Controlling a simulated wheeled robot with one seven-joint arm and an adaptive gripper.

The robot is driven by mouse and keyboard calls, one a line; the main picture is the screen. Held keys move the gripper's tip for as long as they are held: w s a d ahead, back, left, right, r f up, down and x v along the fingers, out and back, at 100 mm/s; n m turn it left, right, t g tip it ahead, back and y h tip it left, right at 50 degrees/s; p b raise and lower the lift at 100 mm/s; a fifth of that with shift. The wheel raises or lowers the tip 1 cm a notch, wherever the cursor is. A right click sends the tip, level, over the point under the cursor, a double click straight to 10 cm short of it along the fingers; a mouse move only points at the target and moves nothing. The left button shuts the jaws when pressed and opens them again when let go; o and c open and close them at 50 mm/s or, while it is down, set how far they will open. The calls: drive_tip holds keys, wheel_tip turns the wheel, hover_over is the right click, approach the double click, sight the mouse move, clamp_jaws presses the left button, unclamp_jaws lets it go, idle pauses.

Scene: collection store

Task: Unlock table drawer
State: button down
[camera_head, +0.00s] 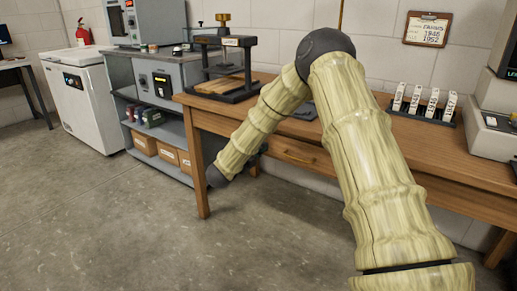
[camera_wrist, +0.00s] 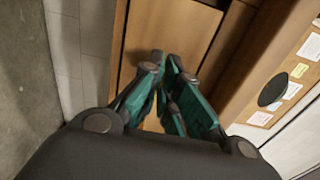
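The wooden table (camera_head: 203,160) stands against the wall, with a drawer (camera_head: 283,148) under its top. The drawer appears closed, and a brass-coloured handle (camera_head: 300,158) shows on its front. My arm crosses in front of the table and hides part of the drawer front. In the head view my gripper is mostly hidden behind my forearm, low near the drawer's left end. In the wrist view my gripper (camera_wrist: 164,62) has its teal fingers drawn together at the tips, before a wooden panel (camera_wrist: 185,25). Nothing is visible between the tips. I cannot make out a lock or key.
On the tabletop are a dark press-like frame (camera_head: 225,65) at the left and a rack of white numbered tags (camera_head: 424,108) at the right. A grey shelf unit (camera_head: 165,125) and a white chest (camera_head: 88,100) stand left. The floor (camera_head: 120,220) in front is clear.

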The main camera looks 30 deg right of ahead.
drive_tip(key=shift+s+d+f, duration=0.1)
drive_tip(key=shift+d+f, duration=0.05)
drive_tip(key=c, duration=1.7)
unclamp_jaws()
drive_tip(key=v, duration=1.2)
